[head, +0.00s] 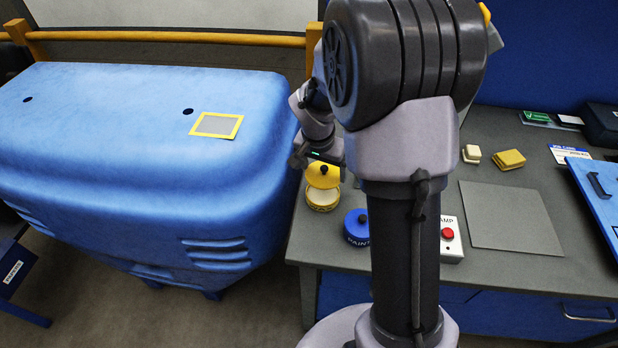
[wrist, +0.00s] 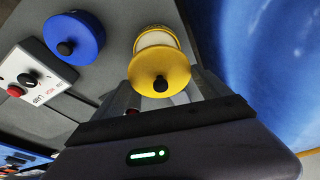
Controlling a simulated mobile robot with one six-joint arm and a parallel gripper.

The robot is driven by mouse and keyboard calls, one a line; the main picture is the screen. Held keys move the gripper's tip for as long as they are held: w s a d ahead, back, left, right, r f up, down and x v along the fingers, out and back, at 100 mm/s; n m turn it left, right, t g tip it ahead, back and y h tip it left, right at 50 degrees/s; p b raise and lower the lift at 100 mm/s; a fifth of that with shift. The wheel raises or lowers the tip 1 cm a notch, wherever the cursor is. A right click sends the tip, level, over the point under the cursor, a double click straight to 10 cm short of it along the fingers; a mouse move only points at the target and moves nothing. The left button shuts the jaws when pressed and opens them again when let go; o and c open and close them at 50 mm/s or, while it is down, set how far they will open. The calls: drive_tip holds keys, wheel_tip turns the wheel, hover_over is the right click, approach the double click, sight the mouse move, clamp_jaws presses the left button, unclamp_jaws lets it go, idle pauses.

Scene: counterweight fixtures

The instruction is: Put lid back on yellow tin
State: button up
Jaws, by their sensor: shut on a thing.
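The yellow lid (head: 323,181), a disc with a black knob, hangs from my gripper (head: 322,166). In the wrist view my gripper (wrist: 161,89) is shut on the lid (wrist: 158,64) by its knob. The yellow tin (head: 322,207) stands at the left end of the grey bench, directly below the lid. Its pale inside shows between lid and rim in the head view, so the two look apart. In the wrist view the lid covers much of the tin (wrist: 153,32).
A blue paint tin (head: 356,229) with its lid on stands close right of the yellow tin. A white box with a red button (head: 449,238) is farther right. A large blue machine housing (head: 150,150) rises close at the left. My arm hides part of the bench.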

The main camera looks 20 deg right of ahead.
drive_tip(key=shift+s+f+b, duration=0.15)
drive_tip(key=shift+f+b, duration=0.25)
drive_tip(key=shift+f, duration=0.25)
wheel_tip(320, 180, down, 5)
drive_tip(key=b, duration=0.3)
drive_tip(key=shift+r, duration=0.2)
drive_tip(key=shift+f+b, duration=0.35)
drive_tip(key=shift+b, duration=0.25)
drive_tip(key=shift+r+b, duration=0.15)
drive_tip(key=shift+b, duration=0.2)
drive_tip(key=shift+f+b, duration=0.25)
drive_tip(key=shift+b, duration=0.4)
idle(0.5)
drive_tip(key=o, duration=1.1)
